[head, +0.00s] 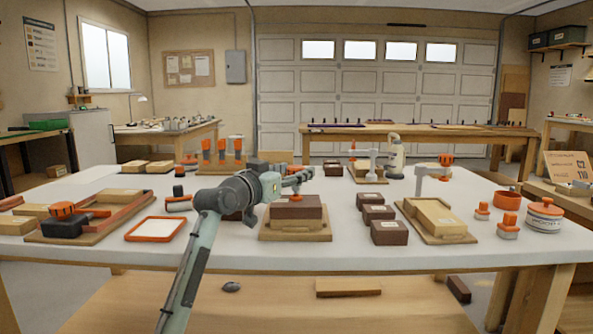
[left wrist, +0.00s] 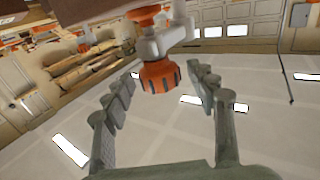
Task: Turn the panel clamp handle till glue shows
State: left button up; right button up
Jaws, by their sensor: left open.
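My left gripper (head: 297,180) reaches in over the bench above a dark brown block (head: 297,207) on a wooden base board (head: 295,236). In the left wrist view the open left gripper (left wrist: 165,72) has an orange ribbed clamp handle (left wrist: 160,77) between its fingers, with a visible gap on each side. The handle is attached to a grey clamp frame (left wrist: 166,37). In the head view my gripper mostly hides this clamp. I cannot make out any glue along the block's edges. My right gripper is not in view.
Brown blocks (head: 389,232) stand to the right of the board. A board with pale blocks and another clamp (head: 433,172) is farther right. An orange-rimmed tray (head: 156,229) lies to the left.

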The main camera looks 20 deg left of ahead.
pick_arm(q)
jog(key=shift+x, duration=0.8)
jog(key=c, duration=1.2)
